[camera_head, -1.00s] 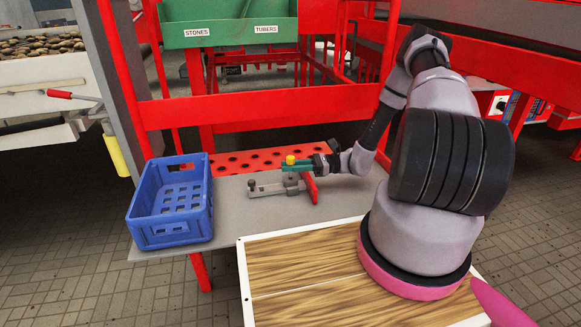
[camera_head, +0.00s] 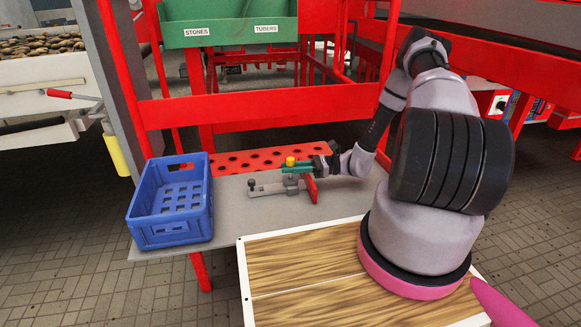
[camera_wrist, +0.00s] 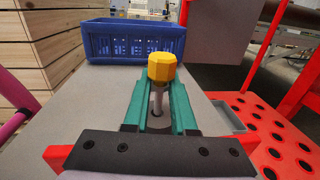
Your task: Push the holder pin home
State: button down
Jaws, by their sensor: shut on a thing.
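The holder pin has a yellow faceted knob (camera_wrist: 162,67) on a grey metal shank (camera_wrist: 157,100). My gripper (camera_wrist: 160,95) has green fingers on either side of the shank, just below the knob, and is shut on the pin. In the head view the yellow knob (camera_head: 290,161) stands upright above the grey holder (camera_head: 285,187) on the grey table. My gripper (camera_head: 297,168) reaches it from the right. The lower end of the pin and its hole are hidden by the fingers, so how deep it sits cannot be told.
A blue crate (camera_head: 172,233) stands on the left of the grey table (camera_head: 232,215). A red frame bar (camera_head: 260,105) crosses behind. Bare table lies between crate and holder.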

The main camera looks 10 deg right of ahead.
jog(key=shift+f, duration=0.9)
jog(key=c, duration=0.7)
grip_release()
jog(key=shift+o, duration=0.2)
jog(key=shift+d, duration=0.15)
jog(key=d, duration=0.3)
jog(key=s+d, duration=0.1)
jog(key=d, duration=0.6)
jog(key=shift+s+d, duration=0.2)
jog(key=shift+d, duration=0.05)
jog(key=shift+r, duration=0.1)
